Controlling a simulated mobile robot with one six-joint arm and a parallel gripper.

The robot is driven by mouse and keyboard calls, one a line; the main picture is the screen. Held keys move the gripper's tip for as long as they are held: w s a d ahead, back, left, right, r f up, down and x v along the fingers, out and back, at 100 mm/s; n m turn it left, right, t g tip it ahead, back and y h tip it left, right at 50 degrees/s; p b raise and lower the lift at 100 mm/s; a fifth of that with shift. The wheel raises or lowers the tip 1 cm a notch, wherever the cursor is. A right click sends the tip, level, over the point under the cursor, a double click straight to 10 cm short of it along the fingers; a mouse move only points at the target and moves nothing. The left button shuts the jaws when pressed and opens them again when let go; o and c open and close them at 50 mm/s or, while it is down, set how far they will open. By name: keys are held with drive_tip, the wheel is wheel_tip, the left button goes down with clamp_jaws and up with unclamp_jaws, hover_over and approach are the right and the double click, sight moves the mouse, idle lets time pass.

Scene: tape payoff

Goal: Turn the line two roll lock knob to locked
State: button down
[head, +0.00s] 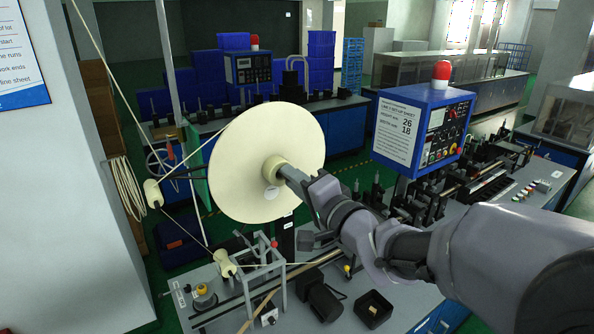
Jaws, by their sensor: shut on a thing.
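A large cream tape roll (238,150) stands upright on a dark post above the line's bench. A cream hub (272,165) sticks out at its centre. My arm reaches in from the lower right, and my gripper (291,174) is shut at the front of the hub, on the roll lock knob there. The jaws cover the knob, so its pointer and any lock marks cannot be read. A blue control box (422,125) with a line 2 set-up sheet stands right of the roll.
A cream tape strand runs over a guide roller (153,193) and down to a lower roller (226,263) beside a grey frame (262,275). A black open box (373,309) sits on the bench below my arm. A pale wall (70,200) stands at left.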

drive_tip(key=shift+m, duration=0.9)
drive_tip(key=c, duration=1.3)
unclamp_jaws()
